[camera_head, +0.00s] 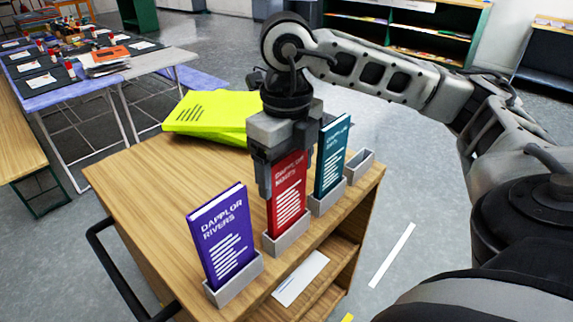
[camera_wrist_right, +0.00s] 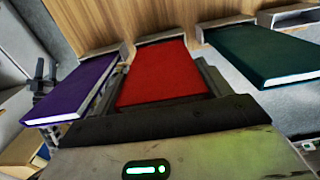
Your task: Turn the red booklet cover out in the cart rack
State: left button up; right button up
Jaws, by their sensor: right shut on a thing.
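The red booklet (camera_head: 288,197) stands upright in the middle grey holder (camera_head: 286,240) of the rack on the wooden cart (camera_head: 150,190). Its cover with white title and lines faces the head camera. My right gripper (camera_head: 288,160) comes from above and is shut on the upper part of the red booklet. In the right wrist view the red booklet (camera_wrist_right: 160,75) lies between the fingers, its lower end at a grey holder (camera_wrist_right: 160,38); a plain red face shows there. My left gripper is not in view.
A purple booklet (camera_head: 222,238) and a teal booklet (camera_head: 332,158) stand in holders on either side, close to the gripper. An empty holder (camera_head: 360,165) is at the far end. Yellow-green booklets (camera_head: 212,115) lie on the cart top behind. A push handle (camera_head: 110,260) is at the left.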

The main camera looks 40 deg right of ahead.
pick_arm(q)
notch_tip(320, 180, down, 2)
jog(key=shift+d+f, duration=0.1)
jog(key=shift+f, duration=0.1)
pick_arm(e)
jog(key=shift+f, duration=0.2)
jog(key=o, duration=1.3)
jog(key=shift+o, duration=0.2)
pick_arm(q)
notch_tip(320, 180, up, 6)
jog(key=p, duration=0.7)
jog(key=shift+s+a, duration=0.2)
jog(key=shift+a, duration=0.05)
pick_arm(e)
notch_tip(320, 180, up, 16)
jog(key=shift+r, duration=0.2)
